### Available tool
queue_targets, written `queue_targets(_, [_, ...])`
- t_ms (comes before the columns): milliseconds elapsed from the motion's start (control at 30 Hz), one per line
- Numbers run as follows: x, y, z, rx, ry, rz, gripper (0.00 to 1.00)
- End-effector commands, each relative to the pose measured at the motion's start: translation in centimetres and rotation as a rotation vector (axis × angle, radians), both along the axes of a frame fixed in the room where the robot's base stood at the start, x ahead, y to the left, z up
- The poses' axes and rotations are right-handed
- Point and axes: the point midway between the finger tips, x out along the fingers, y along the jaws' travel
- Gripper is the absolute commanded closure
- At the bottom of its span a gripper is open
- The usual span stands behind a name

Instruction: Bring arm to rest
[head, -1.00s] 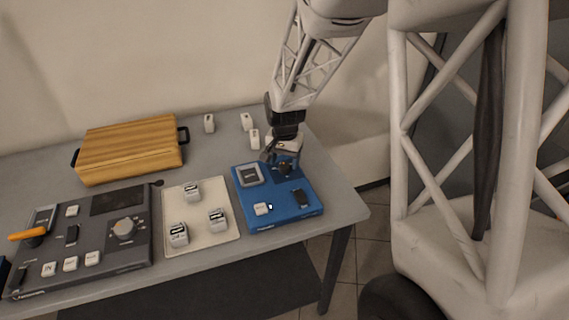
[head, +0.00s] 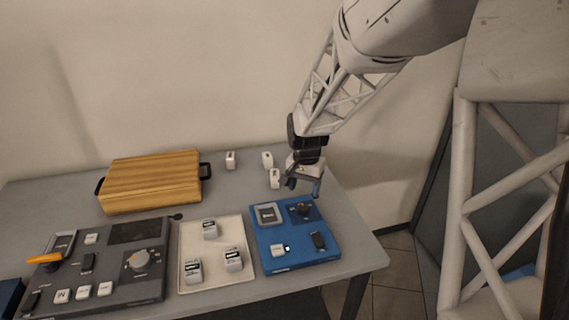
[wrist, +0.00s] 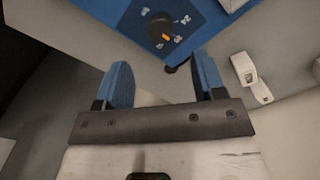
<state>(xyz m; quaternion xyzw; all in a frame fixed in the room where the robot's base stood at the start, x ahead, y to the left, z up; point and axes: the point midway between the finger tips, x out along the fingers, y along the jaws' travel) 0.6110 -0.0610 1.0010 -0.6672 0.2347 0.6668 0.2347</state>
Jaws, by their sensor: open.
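My gripper (head: 305,186) hangs from my arm above the back edge of the blue panel (head: 290,262), clear of it. In the wrist view my gripper (wrist: 161,82) shows two blue fingers apart with nothing between them. The blue panel (wrist: 205,12) lies ahead of the fingers there, with its black knob (wrist: 160,28) and orange pointer mark. In the head view the same black knob (head: 301,209) sits at the panel's back right, just below my gripper.
Several white blocks, one here (head: 268,160), stand behind the panel near my gripper. A cream tray (head: 217,279) holds white blocks. A dark grey console (head: 110,268) and a wooden box (head: 152,182) are to the left. The table's right edge is close to my gripper.

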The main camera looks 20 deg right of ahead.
Motion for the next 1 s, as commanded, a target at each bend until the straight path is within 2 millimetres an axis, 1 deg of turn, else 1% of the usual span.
queue_targets(167, [-0.2, 0.1, 0.2, 0.000, -0.002, 0.004, 0.37])
queue_targets(367, [-1.4, 0.5, 1.7, -0.003, -0.016, 0.036, 0.37])
queue_targets(567, [-4.4, 1.3, 4.3, -0.006, -0.040, 0.106, 0.37])
queue_targets(800, [-9.0, 2.5, 7.6, -0.017, -0.078, 0.211, 0.37])
queue_targets(1000, [-13.1, 3.3, 9.8, -0.026, -0.106, 0.299, 0.37])
